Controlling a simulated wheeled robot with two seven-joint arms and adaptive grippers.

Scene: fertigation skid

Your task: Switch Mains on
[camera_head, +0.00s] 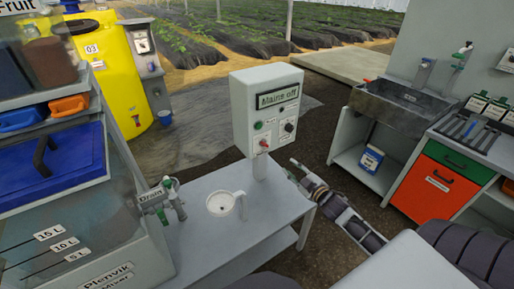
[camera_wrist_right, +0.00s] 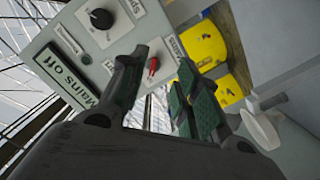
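The grey control box (camera_head: 265,105) stands on a post on the table, and its display (camera_head: 278,95) reads "Mains off". A red switch (camera_head: 264,143) sits low on its front panel. In the right wrist view the red switch (camera_wrist_right: 153,66) is beside the label "Mains" (camera_wrist_right: 178,48). My right gripper (camera_head: 298,170) is to the right of and below the box in the head view. In the wrist view my right gripper (camera_wrist_right: 162,72) is open, its fingers apart with the switch seen between them; contact cannot be told. My left gripper is not in view.
A black knob (camera_wrist_right: 102,18) is on the same panel. A white jug (camera_head: 222,204) and a drain valve (camera_head: 173,197) are left of the box. A mixer tank (camera_head: 90,240) is at left, a yellow tank (camera_head: 110,65) behind. A sink (camera_head: 405,105) is at right.

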